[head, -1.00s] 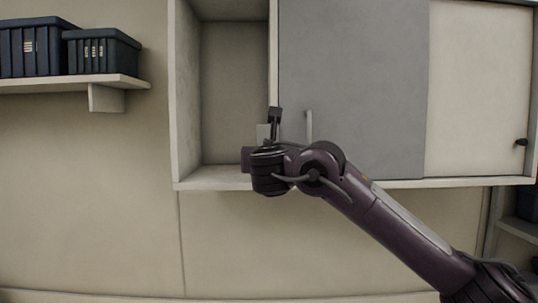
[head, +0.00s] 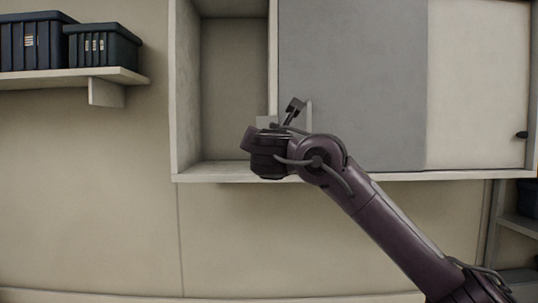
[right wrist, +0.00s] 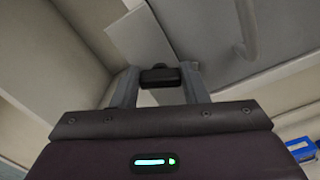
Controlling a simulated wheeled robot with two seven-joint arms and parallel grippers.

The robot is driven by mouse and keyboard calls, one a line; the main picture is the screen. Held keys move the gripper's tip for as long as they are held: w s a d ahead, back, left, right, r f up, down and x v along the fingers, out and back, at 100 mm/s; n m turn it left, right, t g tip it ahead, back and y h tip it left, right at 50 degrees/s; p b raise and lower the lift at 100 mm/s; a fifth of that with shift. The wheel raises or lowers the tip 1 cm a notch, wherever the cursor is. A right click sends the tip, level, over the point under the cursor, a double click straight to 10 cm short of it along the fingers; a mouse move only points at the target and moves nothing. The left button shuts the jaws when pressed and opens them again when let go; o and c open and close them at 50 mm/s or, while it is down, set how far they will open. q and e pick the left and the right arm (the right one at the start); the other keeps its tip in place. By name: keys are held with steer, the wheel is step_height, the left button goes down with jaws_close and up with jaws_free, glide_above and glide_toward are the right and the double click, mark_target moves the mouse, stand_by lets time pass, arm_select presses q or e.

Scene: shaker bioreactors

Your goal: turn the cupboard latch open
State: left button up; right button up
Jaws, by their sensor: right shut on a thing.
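My right gripper (right wrist: 160,84) is shut on a dark knob, which I take to be the cupboard latch (right wrist: 160,76), with one grey finger on each side of it. In the head view my right wrist stands in front of the lower left corner of the grey cupboard door (head: 352,80) and hides the fingers and the latch. The door's left edge lies beside an open, empty cupboard bay (head: 228,80). My left gripper is not in view.
A pale upright handle (head: 309,116) is on the grey door close to my wrist; it also shows in the right wrist view (right wrist: 249,30). A pale panel (head: 478,80) with a dark knob (head: 521,135) is at right. Dark bins (head: 104,48) stand on a shelf (head: 70,77) at left.

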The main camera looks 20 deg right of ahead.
steer(key=shift+d+f+m+b, duration=0.15)
steer(key=shift+m+b, duration=1.35)
steer(key=shift+m, duration=1.75)
steer(key=shift+f+m+b, duration=0.2)
steer(key=shift+m+b, duration=1.25)
steer(key=shift+m, duration=1.8)
steer(key=o, duration=1)
